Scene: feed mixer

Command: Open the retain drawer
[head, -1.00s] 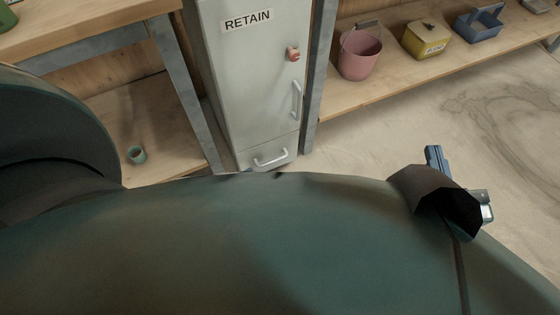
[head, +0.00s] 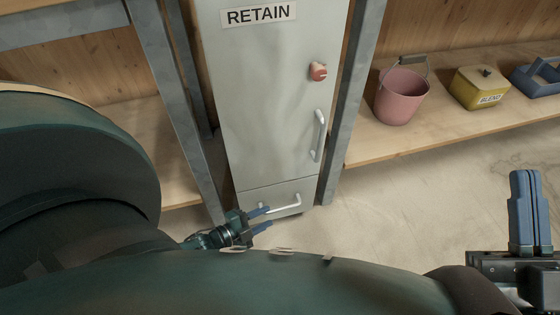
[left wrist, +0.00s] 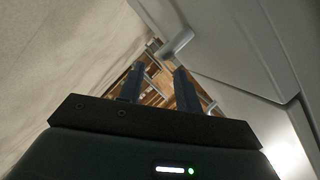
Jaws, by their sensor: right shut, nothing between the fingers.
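The grey cabinet labelled RETAIN (head: 265,90) stands ahead of me. Its drawer (head: 308,190) is at the bottom, and its front looks flush with the cabinet. A pale bar handle (head: 283,208) runs across the drawer front. My left gripper (head: 268,217) is low in front of the drawer, its two blue fingers apart and empty, close to the handle's left end. In the left wrist view, a handle end (left wrist: 176,45) shows just beyond the open fingers (left wrist: 158,75); contact cannot be told. My right gripper (head: 526,175) is at the far right, shut and empty.
The cabinet's upper door has a red knob (head: 318,71) and a vertical handle (head: 319,136). Metal posts flank the cabinet. A pink bucket (head: 402,98), yellow BLEND box (head: 480,88) and blue carrier (head: 540,77) stand on the right shelf. Floor at right is clear.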

